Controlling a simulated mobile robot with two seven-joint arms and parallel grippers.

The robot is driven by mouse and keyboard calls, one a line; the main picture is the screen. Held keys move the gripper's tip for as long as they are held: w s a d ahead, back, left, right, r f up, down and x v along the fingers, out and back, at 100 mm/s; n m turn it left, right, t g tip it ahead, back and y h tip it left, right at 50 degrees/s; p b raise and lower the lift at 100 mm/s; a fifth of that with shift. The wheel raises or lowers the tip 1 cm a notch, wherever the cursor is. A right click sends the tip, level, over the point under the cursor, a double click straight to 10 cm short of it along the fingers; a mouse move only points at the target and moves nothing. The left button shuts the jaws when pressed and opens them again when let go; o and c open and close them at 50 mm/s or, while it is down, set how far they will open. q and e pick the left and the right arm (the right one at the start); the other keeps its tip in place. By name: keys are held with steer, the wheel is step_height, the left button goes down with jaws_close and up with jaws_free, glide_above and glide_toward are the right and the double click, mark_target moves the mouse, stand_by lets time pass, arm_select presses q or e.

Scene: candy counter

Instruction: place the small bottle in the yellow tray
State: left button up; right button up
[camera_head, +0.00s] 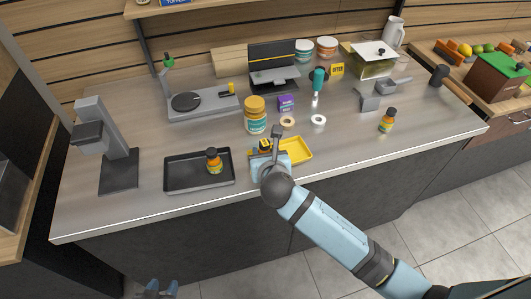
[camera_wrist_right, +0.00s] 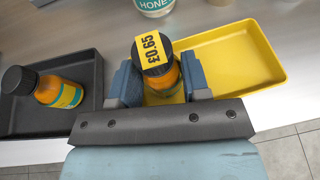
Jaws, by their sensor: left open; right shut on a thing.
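My right gripper (camera_head: 264,157) is shut on a small orange bottle with a black cap (camera_wrist_right: 158,68), which carries a yellow £0.65 price tag. The gripper also shows in the right wrist view (camera_wrist_right: 157,85). The bottle is at the left end of the yellow tray (camera_wrist_right: 268,83); I cannot tell whether it touches the tray floor. The yellow tray also shows in the head view (camera_head: 306,150), partly hidden by my right gripper and arm. My left gripper (camera_head: 161,289) is open at the bottom edge of the head view, in front of the counter.
A black tray (camera_head: 171,184) holding another small orange bottle (camera_head: 214,161) lies left of the yellow tray. A yellow-lidded honey jar (camera_head: 255,115) stands behind. Two tape rings (camera_head: 318,120) and a third small bottle (camera_head: 387,120) are to the right. The counter's right front is clear.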

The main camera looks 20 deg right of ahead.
steer(key=shift+f, duration=0.1)
steer(key=o, duration=1)
steer(key=shift+o, duration=0.2)
